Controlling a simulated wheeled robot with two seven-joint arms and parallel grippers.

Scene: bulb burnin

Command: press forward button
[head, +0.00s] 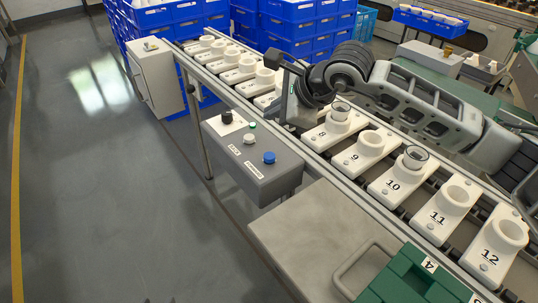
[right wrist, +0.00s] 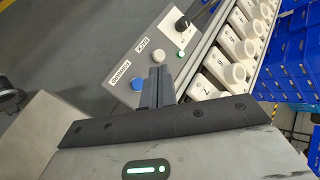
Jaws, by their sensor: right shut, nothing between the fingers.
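The forward button is the blue button (head: 269,157) on the top of a grey control box (head: 257,178), beside the FORWARD label. It also shows in the right wrist view (right wrist: 137,84). A white button (head: 249,138) sits beside the BACK label. My right gripper (head: 271,61) is shut and empty, above the conveyor and behind the box in the head view. In the right wrist view its closed fingers (right wrist: 158,72) overlap the picture of the panel near the white button. I cannot tell contact there, but the head view shows the gripper apart from the blue button. My left gripper is not in view.
A black knob (head: 227,117) and a green lit button (head: 252,125) share the panel. Numbered white carriers (head: 358,158) line the conveyor; carriers 8 and 10 hold glass-topped pieces. A grey table (head: 310,235) and a green tray (head: 405,278) stand in front. Blue crates (head: 295,35) are behind.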

